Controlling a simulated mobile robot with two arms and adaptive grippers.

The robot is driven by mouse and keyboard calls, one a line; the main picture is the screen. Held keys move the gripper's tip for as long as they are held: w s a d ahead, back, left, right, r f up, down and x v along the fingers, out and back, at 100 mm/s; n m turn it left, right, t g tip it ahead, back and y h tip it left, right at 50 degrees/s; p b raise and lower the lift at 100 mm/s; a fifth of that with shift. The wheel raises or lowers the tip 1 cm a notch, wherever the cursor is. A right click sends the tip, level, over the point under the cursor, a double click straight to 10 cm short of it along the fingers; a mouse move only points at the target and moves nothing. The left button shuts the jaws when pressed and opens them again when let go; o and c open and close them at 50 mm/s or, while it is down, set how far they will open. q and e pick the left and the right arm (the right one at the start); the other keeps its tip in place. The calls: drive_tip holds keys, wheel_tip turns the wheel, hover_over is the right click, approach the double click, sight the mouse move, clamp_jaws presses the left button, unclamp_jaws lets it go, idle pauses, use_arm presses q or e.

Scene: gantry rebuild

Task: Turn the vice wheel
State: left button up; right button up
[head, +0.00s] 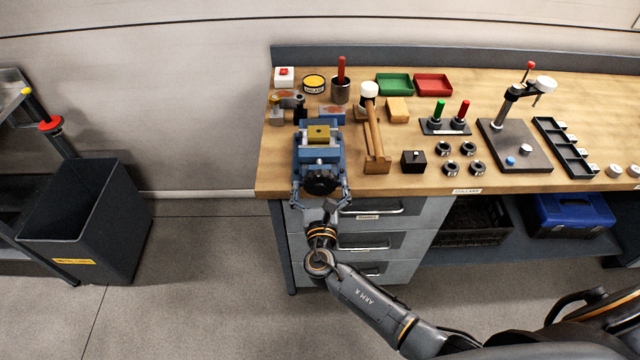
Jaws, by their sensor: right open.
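The blue vice (333,157) stands at the left front of the wooden workbench, with a brass-coloured block (318,131) at its jaws. Its dark round wheel (320,181) faces the front, at the bench edge. My right gripper (321,190) is open, with one finger to the left of the wheel and one to the right. The fingers look spread wide around the wheel; whether they touch it I cannot tell. My left gripper is not in view.
On the workbench (500,181), a wooden stand with a mallet (376,135) is close to the right of the vice. A black box (413,161) lies further right. Drawers (385,222) are below the bench front. A dark bin (85,215) stands at left, with clear floor between.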

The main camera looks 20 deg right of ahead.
drive_tip(key=v, duration=1.2)
drive_tip(key=s+d+f+m+g+y+b, duration=0.1)
drive_tip(key=s+d+f+m+g, duration=0.2)
drive_tip(key=f, duration=0.7)
drive_tip(key=s+d+f+m+g+b, duration=0.1)
drive_tip(key=s+f+m+g, duration=0.25)
drive_tip(key=f, duration=0.65)
drive_tip(key=s+d+f+m+g+y+b, duration=0.1)
drive_tip(key=s+d+f+m+g, duration=0.2)
drive_tip(key=f, duration=0.7)
drive_tip(key=s+d+f+m+g+y+b, duration=0.1)
drive_tip(key=s+f+m+g, duration=0.1)
drive_tip(key=s+f+m, duration=0.4)
drive_tip(key=s+d+f+m+g+y, duration=0.1)
drive_tip(key=s+f+m+g, duration=0.1)
drive_tip(key=s+f+m, duration=0.5)
drive_tip(key=s+f+m+g+y+b, duration=0.1)
drive_tip(key=s+f+m+g, duration=0.2)
drive_tip(key=s, duration=1.3)
wheel_tip(320, 180, down, 4)
drive_tip(key=m, duration=0.5)
drive_tip(key=shift+s+d+r+m+b, duration=0.2)
drive_tip(key=shift+s+d+m+b, duration=0.1)
drive_tip(key=shift+d+m, duration=0.1)
